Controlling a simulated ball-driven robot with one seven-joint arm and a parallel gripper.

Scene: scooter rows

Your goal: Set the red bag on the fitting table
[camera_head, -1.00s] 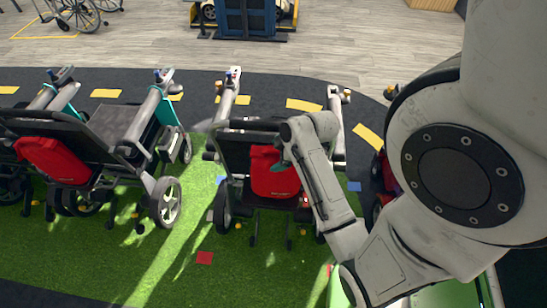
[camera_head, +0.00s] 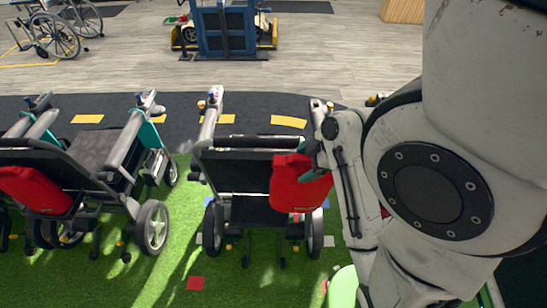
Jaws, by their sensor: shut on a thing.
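A red bag (camera_head: 297,188) hangs from my gripper (camera_head: 312,158), in front of the right part of the middle wheelchair's back. The gripper is shut on the bag's upper edge; its fingertips are partly hidden by the bag and my arm. A second red bag (camera_head: 35,189) hangs on the back of the left wheelchair. I cannot make out a fitting table for certain in this view.
The middle wheelchair (camera_head: 240,205) stands directly behind the held bag, and the left wheelchair (camera_head: 110,165) is beside it. Green turf (camera_head: 180,265) lies in front. A dark blue stand (camera_head: 226,30) is at the back on the wooden floor.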

